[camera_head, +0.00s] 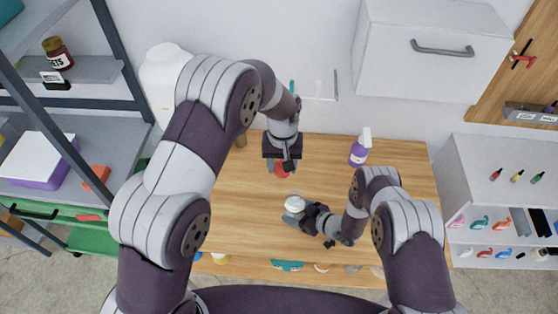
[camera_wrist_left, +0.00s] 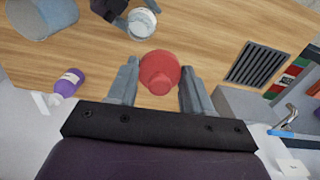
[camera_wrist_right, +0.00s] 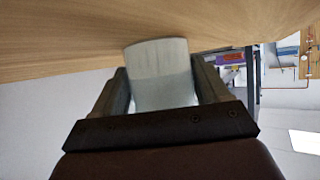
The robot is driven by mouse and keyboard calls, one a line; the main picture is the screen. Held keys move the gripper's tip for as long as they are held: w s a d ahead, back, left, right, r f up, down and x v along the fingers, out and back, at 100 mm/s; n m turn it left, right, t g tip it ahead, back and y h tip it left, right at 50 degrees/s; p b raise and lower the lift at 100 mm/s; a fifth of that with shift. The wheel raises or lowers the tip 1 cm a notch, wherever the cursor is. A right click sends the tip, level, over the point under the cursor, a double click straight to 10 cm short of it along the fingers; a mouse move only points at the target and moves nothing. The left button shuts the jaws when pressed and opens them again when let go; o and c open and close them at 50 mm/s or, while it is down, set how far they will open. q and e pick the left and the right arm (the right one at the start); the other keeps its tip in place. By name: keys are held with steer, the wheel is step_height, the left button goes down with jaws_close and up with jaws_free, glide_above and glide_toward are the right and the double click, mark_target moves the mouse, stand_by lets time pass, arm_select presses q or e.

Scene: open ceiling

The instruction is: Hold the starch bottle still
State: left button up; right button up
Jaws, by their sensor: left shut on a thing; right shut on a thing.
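A pale, white-topped bottle (camera_head: 294,204) stands on the wooden table, and its round top also shows in the left wrist view (camera_wrist_left: 141,22). My right gripper (camera_head: 297,212) is shut on its side; the right wrist view shows its smooth grey-white wall (camera_wrist_right: 160,72) between the fingers. I take it as the starch bottle, but no label is readable. My left gripper (camera_wrist_left: 158,82) points down behind it and is shut on a red, rounded, stepped object (camera_wrist_left: 157,70), also visible in the head view (camera_head: 281,170). The red object's underside is hidden.
A purple spray bottle (camera_head: 359,152) stands at the table's back right. The table (camera_head: 390,190) is clear between it and my right arm. A grey-blue container (camera_wrist_left: 45,12) and a dark grille (camera_wrist_left: 255,64) show in the left wrist view. Shelves (camera_head: 100,150) stand left.

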mark_target(296, 194)
arm_select(q)
steer(key=d+f, duration=0.1)
steer(key=f, duration=0.1)
steer(key=d+f+n, duration=0.1)
steer(key=d+f, duration=0.1)
steer(key=d+f+n, duration=0.1)
steer(key=f, duration=0.1)
steer(key=shift+d+f, duration=0.2)
steer(key=shift+d, duration=0.1)
arm_select(e)
steer(key=shift+d, duration=0.1)
arm_select(q)
steer(key=shift+s+a+f, duration=0.1)
steer(key=shift+a+f, duration=0.05)
steer(key=shift+f, duration=1.65)
steer(key=shift+f, duration=1.05)
stand_by(0.3)
